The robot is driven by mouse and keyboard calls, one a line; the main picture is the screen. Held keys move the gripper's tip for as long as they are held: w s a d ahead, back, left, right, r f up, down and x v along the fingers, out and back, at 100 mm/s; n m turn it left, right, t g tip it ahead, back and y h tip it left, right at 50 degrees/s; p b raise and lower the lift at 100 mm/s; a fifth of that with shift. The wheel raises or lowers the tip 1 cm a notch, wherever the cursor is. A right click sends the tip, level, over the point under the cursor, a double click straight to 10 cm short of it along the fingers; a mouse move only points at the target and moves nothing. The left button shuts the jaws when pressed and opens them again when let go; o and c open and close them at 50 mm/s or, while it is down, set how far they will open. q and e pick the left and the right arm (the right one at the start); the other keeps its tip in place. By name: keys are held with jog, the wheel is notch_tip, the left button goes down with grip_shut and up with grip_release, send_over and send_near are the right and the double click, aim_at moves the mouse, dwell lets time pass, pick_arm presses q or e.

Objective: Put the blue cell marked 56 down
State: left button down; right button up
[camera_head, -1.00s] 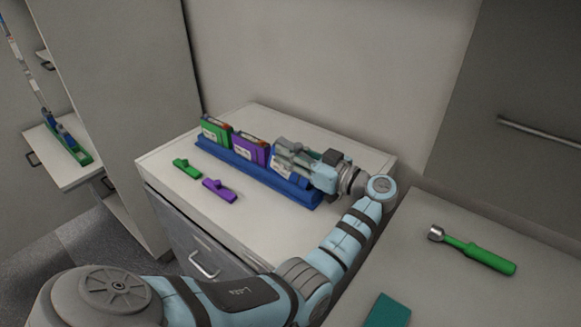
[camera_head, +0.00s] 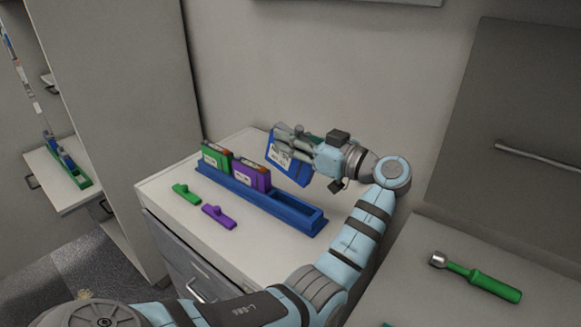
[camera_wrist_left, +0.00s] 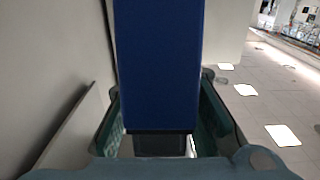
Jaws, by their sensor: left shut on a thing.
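The blue cell (camera_head: 289,163) is in my left gripper (camera_head: 292,140), held tilted above the blue rack (camera_head: 265,200). Its label shows, but the number is too small to read. In the left wrist view the blue cell (camera_wrist_left: 159,65) fills the middle, between the two fingers of my left gripper (camera_wrist_left: 160,125). The rack's right slot is empty. A green cell (camera_head: 214,158) and a purple cell (camera_head: 250,175) stand in the rack's left and middle slots. My right gripper is not in view.
A green clip-like piece (camera_head: 186,194) and a purple one (camera_head: 218,216) lie on the white cabinet top (camera_head: 165,190) before the rack. A green-handled tool (camera_head: 480,279) lies on the right counter (camera_head: 420,300). A wall stands close behind the rack.

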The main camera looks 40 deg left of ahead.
pick_arm(q)
jog(key=shift+h, duration=0.3)
jog(key=r, duration=0.8)
jog(key=shift+a+r, duration=0.2)
jog(key=shift+r, duration=0.2)
jog(key=shift+a+r+h, duration=0.1)
jog(key=shift+a+h, duration=0.15)
jog(key=shift+h, duration=0.45)
jog(key=shift+w+f+h+p, duration=0.1)
jog(key=shift+f+h+p, duration=0.25)
jog(key=shift+h, duration=0.25)
notch_tip(320, 180, down, 20)
jog(key=shift+a+f, duration=0.1)
jog(key=c, duration=1.8)
grip_release()
jog(key=shift+f+b, duration=0.15)
jog(key=shift+b, duration=0.15)
jog(key=o, duration=0.4)
jog(key=shift+o, duration=0.2)
